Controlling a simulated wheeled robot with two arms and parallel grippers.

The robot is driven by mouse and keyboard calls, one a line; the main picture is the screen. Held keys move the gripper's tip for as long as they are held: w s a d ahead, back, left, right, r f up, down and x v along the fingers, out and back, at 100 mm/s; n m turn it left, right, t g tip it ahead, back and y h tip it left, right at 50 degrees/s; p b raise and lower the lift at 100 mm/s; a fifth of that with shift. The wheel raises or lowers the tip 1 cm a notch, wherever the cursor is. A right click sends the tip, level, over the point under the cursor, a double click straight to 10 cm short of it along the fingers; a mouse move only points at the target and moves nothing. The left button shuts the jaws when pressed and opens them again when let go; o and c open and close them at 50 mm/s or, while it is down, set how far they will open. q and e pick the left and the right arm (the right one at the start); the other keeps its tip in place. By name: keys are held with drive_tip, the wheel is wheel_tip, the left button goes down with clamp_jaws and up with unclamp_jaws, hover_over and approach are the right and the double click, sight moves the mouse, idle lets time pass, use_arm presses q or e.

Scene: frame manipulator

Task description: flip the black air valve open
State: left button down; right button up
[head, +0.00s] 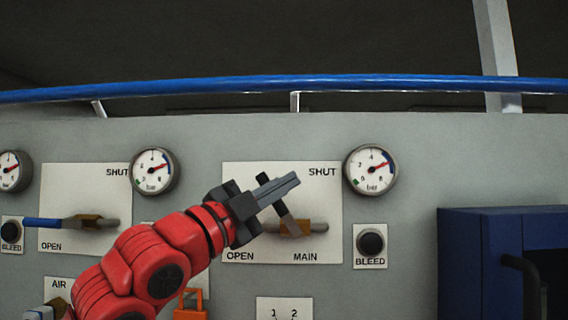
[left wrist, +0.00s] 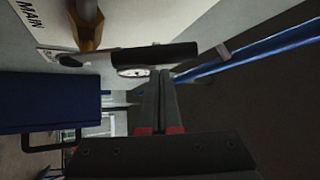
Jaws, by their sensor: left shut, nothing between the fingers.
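The black-handled valve lever (head: 264,181) sits on a white plate (head: 325,195) marked OPEN, SHUT and MAIN. Its brass body (head: 294,229) is on a grey pipe stub, and the lever tilts up and left from it, between the OPEN and SHUT marks. My left gripper (head: 291,182) is shut and empty, its fingers crossing in front of the lever. In the left wrist view the black grip (left wrist: 155,54) and brass body (left wrist: 90,28) lie just beyond the closed fingertips (left wrist: 160,76). I cannot tell whether they touch. My right gripper is not in view.
A blue-handled valve (head: 45,222) points left toward its OPEN mark. An AIR plate (head: 59,285) is partly hidden by my arm. Gauges (head: 371,170) and a bleed knob (head: 370,243) flank the plate. A blue rail (head: 300,84) runs above; a blue cabinet (head: 475,265) stands right.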

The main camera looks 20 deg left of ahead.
use_arm(q)
drive_tip(key=shift+s+a+f+p, duration=0.1)
drive_tip(key=shift+a+f+p, duration=0.4)
drive_tip(key=shift+a, duration=0.35)
drive_tip(key=shift+a, duration=0.1)
